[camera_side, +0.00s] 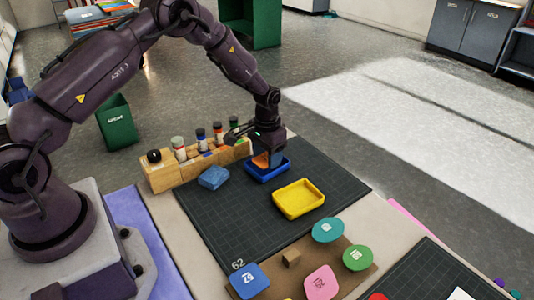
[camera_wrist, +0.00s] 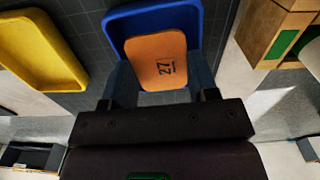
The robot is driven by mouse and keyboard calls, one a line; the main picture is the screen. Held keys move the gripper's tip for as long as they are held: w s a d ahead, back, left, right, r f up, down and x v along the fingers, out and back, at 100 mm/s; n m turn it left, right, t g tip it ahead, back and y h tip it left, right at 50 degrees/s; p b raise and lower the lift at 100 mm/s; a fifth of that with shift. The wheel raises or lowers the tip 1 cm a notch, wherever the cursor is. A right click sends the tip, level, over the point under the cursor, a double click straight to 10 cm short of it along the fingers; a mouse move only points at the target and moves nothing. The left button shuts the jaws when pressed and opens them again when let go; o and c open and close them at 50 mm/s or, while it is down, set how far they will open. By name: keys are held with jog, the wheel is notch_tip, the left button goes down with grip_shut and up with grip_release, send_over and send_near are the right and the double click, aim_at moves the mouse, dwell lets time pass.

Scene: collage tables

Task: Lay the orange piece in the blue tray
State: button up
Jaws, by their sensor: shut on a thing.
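The orange piece (camera_wrist: 158,55) is a flat rounded square with a dark "27" on it. My gripper (camera_wrist: 163,80) is shut on it, one finger on either side. The blue tray (camera_side: 268,174) stands on the dark mat, and my gripper (camera_side: 262,160) is over it in the side view. The orange piece (camera_side: 261,160) shows there at the tray's back left part. In the wrist view the blue tray's (camera_wrist: 150,18) floor and rim show behind and around the piece. I cannot tell whether the piece touches the tray floor.
A yellow tray (camera_side: 299,211) stands empty in front of the blue tray. A blue piece (camera_side: 213,178) lies to the left. A wooden rack (camera_side: 160,176) with several bottles runs along the back left. Several coloured pieces lie on a brown board (camera_side: 345,280) at the front.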

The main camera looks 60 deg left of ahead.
jog(key=o, duration=0.8)
jog(key=shift+r, duration=0.1)
jog(key=shift+r, duration=3.4)
